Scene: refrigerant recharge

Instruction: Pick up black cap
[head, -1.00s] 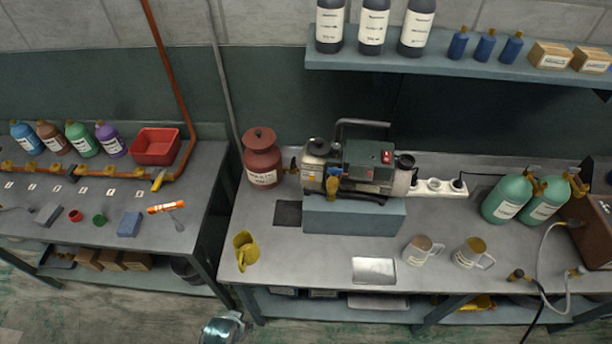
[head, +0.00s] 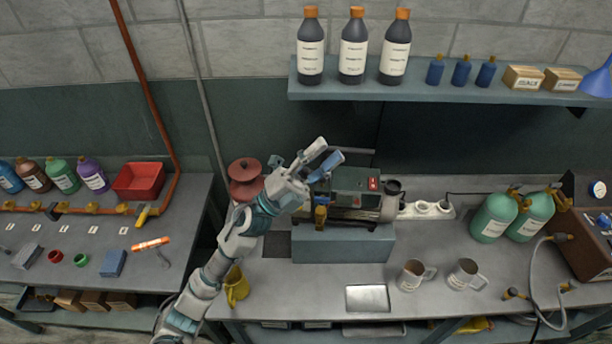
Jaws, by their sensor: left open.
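The pump (head: 352,183) stands on a blue-grey block (head: 345,248) on the right bench. A black cap-like part (head: 393,186) sits upright at the pump's right end. Another round black cap on the pump's left top, visible earlier, is now hidden behind my left gripper. My left gripper (head: 327,155) is open, with its two fingers pointing up and right over the pump's left end. I see nothing between the fingers. I cannot tell how high it is above the pump. My right gripper is not in view.
A shelf (head: 430,93) with bottles overhangs the back. Two grey mugs (head: 412,276) and a metal tray (head: 367,298) are in front. Green bottles (head: 495,217) stand right.

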